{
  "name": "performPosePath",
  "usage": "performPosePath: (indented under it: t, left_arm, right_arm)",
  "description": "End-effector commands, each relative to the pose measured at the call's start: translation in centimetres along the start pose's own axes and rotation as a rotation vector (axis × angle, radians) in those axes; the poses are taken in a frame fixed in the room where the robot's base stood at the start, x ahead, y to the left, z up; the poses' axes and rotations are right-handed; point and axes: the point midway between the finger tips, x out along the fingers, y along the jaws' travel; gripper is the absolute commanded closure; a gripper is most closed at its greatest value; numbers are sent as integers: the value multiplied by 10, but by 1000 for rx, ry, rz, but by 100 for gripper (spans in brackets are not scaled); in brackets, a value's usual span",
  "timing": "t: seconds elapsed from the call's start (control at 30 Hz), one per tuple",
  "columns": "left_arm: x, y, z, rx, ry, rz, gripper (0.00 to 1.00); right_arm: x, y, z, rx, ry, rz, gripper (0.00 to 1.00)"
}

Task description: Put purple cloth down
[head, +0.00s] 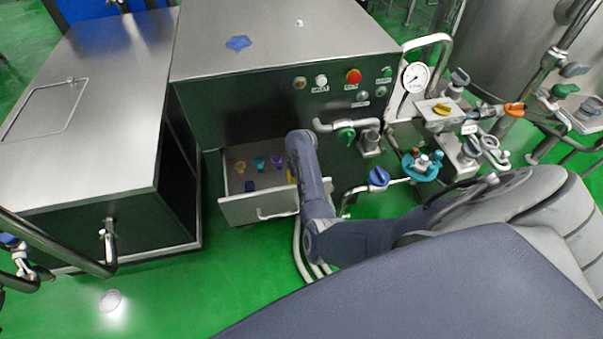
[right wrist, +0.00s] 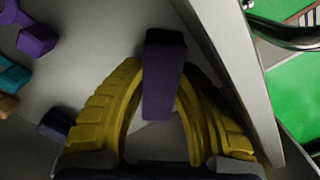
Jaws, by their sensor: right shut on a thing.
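My right gripper (right wrist: 158,100) is low inside the open drawer (head: 262,208), its yellow fingers shut on a dark purple block-like thing (right wrist: 163,75). In the head view my own arm hides most of the gripper and the held thing. The thing looks stiff, not like loose cloth, and I cannot tell whether it touches the drawer floor. A flat blue cloth-like patch (head: 238,43) lies on top of the steel cabinet (head: 300,30), away from the gripper. My left gripper is not in view.
In the drawer are an orange piece (head: 240,167), a teal piece (head: 259,163), a purple piece (head: 276,161) and a dark blue piece (head: 249,186). The drawer wall (right wrist: 235,70) is close to the right of the gripper. Pipes and valves (head: 440,110) crowd the right.

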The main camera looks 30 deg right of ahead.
Motion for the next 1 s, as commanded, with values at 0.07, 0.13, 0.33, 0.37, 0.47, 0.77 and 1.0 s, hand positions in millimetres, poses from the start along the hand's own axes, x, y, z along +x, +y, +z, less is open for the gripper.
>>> performPosePath:
  t: [0.07,0.13,0.33,0.37,0.47,0.77,1.0]
  left_arm:
    - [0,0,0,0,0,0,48]
    - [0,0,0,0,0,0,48]
    - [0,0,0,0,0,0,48]
    - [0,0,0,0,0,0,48]
    - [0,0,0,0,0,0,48]
    - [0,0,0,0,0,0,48]
    - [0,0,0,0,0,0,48]
  right_arm:
    - [2,0,0,0,0,-1,100]
    - [4,0,0,0,0,0,100]
    - [3,0,0,0,0,0,48]
    - [3,0,0,0,0,0,48]
    - [3,0,0,0,0,0,48]
    - [-14,1,0,0,-1,3,48]
    - [-56,1,0,0,-1,4,48]
